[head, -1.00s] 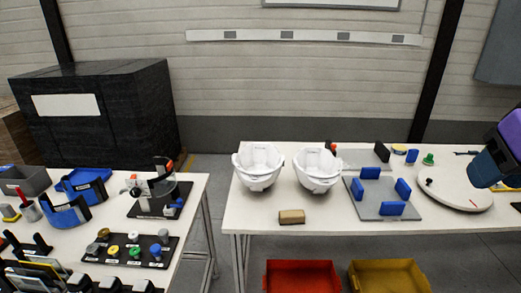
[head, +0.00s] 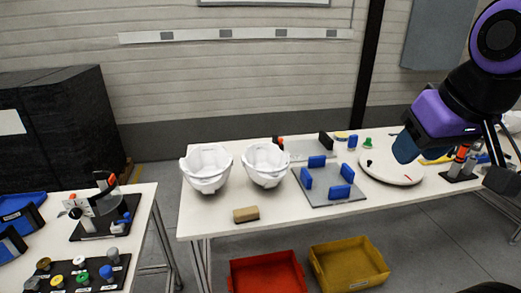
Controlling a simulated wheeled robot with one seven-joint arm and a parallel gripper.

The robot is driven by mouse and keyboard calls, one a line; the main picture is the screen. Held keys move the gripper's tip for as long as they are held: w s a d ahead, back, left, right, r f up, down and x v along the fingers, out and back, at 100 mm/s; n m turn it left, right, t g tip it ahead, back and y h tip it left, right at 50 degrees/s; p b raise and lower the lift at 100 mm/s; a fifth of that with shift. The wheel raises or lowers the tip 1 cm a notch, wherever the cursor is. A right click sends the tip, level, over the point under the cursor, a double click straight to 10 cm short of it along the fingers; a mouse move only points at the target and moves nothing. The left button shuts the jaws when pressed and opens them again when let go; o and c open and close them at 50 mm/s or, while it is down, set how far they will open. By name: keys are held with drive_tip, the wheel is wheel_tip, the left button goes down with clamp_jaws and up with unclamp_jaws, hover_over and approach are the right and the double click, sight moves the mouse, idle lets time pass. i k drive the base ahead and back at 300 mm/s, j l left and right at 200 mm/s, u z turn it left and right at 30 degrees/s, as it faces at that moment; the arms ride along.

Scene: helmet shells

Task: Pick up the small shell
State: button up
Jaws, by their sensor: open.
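Two white helmet shells stand side by side on the right-hand table. The right one, the small shell (head: 266,165), looks slightly smaller than the left, larger shell (head: 207,167). Both appear open side up, and they sit close together with a narrow gap. My gripper (head: 405,149) is at the right of the head view, at the end of my purple and black arm. It is open and well to the right of the small shell, touching neither shell. Its fingertips are hard to make out from this angle.
A grey plate with blue blocks (head: 327,191) lies right of the small shell. A white round turntable (head: 392,172) is farther right. A red bin (head: 266,272) and a yellow bin (head: 347,265) stand below.

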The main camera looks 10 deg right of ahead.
sight(265, 164)
drive_tip(key=i, duration=0.9)
